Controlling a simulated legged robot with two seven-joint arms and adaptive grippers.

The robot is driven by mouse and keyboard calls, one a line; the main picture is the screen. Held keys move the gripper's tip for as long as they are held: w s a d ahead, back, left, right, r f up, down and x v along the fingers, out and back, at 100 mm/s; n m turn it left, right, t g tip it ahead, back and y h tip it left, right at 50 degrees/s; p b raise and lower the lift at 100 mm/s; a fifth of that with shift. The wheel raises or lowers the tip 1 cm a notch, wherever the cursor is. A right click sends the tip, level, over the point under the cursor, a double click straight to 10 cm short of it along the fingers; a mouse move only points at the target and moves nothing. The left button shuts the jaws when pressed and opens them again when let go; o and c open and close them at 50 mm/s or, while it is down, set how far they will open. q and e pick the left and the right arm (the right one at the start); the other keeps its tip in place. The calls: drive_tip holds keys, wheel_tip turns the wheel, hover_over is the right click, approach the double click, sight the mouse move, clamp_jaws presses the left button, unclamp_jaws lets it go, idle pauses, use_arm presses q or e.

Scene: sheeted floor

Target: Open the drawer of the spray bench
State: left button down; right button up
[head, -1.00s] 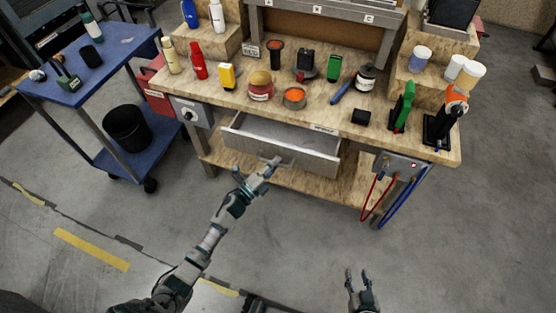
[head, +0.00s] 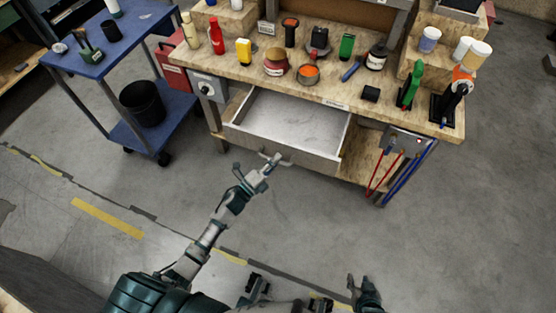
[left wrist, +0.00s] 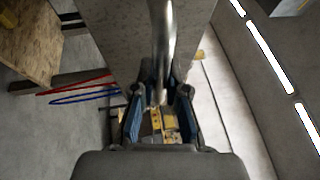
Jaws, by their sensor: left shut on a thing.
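The spray bench (head: 230,101) is a wooden workbench in the upper middle of the head view. Its grey drawer (head: 300,118) is pulled well out, and its inside looks empty. My left gripper (head: 269,166) is shut on the drawer handle (head: 275,158) at the drawer's front. In the left wrist view the metal handle (left wrist: 162,50) runs down between the fingers of my left gripper (left wrist: 160,108). My right gripper (head: 360,286) is low in the head view, away from the bench, with its fingers apart and nothing seen between them.
Bottles, jars and tools crowd the bench top, among them a red bottle (head: 217,36) and a green tool (head: 411,85). Red and blue hoses (head: 403,175) hang at the bench's right. A blue cart (head: 90,75) with a black bucket (head: 142,103) stands left. The floor in front is clear.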

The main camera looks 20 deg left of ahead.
use_arm(q)
drive_tip(key=c, duration=1.3)
unclamp_jaws()
drive_tip(key=shift+w+a+f+y, duration=0.1)
drive_tip(key=shift+a+f+y, duration=0.2)
drive_tip(key=shift+a, duration=0.35)
drive_tip(key=shift+c, duration=0.2)
drive_tip(key=shift+o, duration=0.8)
drive_tip(key=shift+a, duration=0.25)
drive_tip(key=shift+s, duration=0.2)
drive_tip(key=v, duration=1.1)
drive_tip(key=shift+s+f, duration=0.15)
drive_tip(key=shift+f, duration=0.05)
use_arm(e)
drive_tip(key=shift+a, duration=0.1)
use_arm(q)
drive_tip(key=shift+a, duration=0.1)
